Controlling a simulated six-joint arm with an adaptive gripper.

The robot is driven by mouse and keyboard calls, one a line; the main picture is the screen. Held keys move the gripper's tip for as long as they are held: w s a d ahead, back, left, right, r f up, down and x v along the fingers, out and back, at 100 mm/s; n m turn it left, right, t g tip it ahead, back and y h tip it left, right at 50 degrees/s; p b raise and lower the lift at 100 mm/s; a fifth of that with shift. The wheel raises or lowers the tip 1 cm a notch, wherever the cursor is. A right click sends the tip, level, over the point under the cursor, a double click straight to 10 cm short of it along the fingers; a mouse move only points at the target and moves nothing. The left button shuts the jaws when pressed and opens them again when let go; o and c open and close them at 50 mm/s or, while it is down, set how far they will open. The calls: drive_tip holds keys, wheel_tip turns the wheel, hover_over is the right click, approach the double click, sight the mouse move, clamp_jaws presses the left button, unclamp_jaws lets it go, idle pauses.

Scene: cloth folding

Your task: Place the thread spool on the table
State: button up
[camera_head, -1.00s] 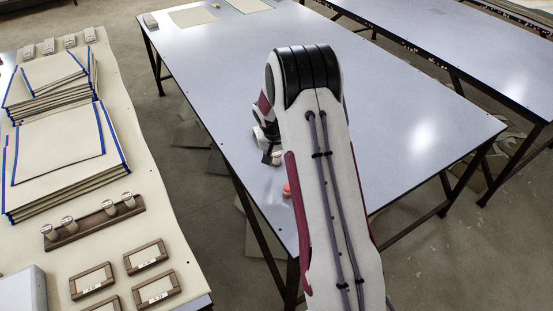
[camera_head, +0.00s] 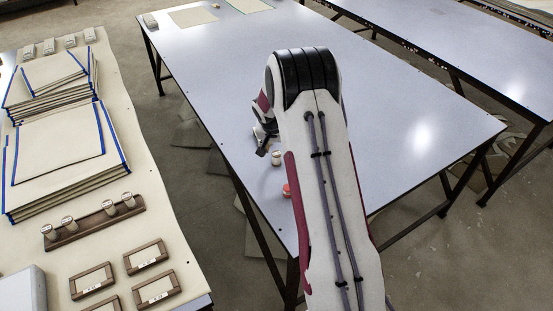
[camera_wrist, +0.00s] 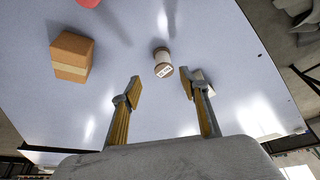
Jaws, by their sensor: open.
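The thread spool (camera_head: 277,158), white with a brown end, stands on the pale grey-blue table (camera_head: 400,110) near its left edge. In the wrist view the spool (camera_wrist: 163,63) shows a white label and lies just beyond the fingertips. My gripper (camera_wrist: 162,86) is open, its two yellow-padded fingers spread apart with nothing between them. In the head view my gripper (camera_head: 264,140) is just up and left of the spool, partly hidden by my arm.
A red-pink object (camera_head: 287,190) is near the spool, partly hidden by my arm. A brown cardboard box (camera_wrist: 72,56) shows in the wrist view. The side table (camera_head: 170,235) at left holds fabric stacks, a spool rack (camera_head: 95,222) and wooden frames. Much of the main table is clear.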

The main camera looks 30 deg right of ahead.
sight(276, 155)
drive_tip(key=shift+x, duration=0.8)
drive_tip(key=shift+f, duration=0.1)
drive_tip(key=shift+w+f, duration=0.3)
drive_tip(key=shift+f, duration=0.5)
drive_tip(key=shift+w+f, duration=0.25)
drive_tip(key=shift+f, duration=0.5)
drive_tip(key=shift+x, duration=0.95)
drive_tip(key=c, duration=1.1)
drive_tip(key=shift+r, duration=0.15)
